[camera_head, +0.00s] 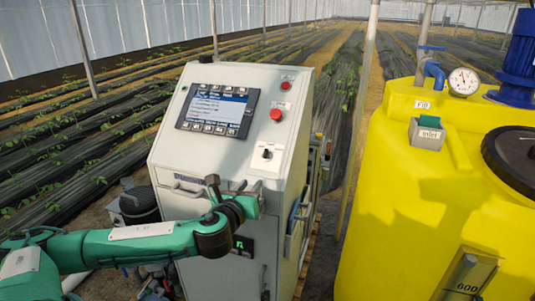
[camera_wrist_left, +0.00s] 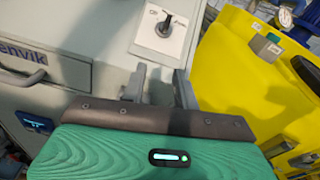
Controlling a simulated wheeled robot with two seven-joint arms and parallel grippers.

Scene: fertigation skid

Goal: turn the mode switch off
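The mode switch (camera_head: 267,154) is a small black knob on a white plate, on the sloped front of the grey control cabinet, at its lower right. In the left wrist view the switch (camera_wrist_left: 165,25) is near the top centre, its knob pointing up and slightly right; its labels are too small to read. My left gripper (camera_head: 249,188) is below the switch and apart from it. In the left wrist view, the fingers of this gripper (camera_wrist_left: 159,82) stand apart with nothing between them. My right gripper is out of view.
The control cabinet (camera_head: 228,150) also carries a screen (camera_head: 216,109), a red button (camera_head: 276,114) and a drawer-like handle (camera_wrist_left: 25,78). A yellow tank (camera_head: 415,205) with a pressure gauge (camera_head: 463,81) stands to the right. Planted rows lie behind.

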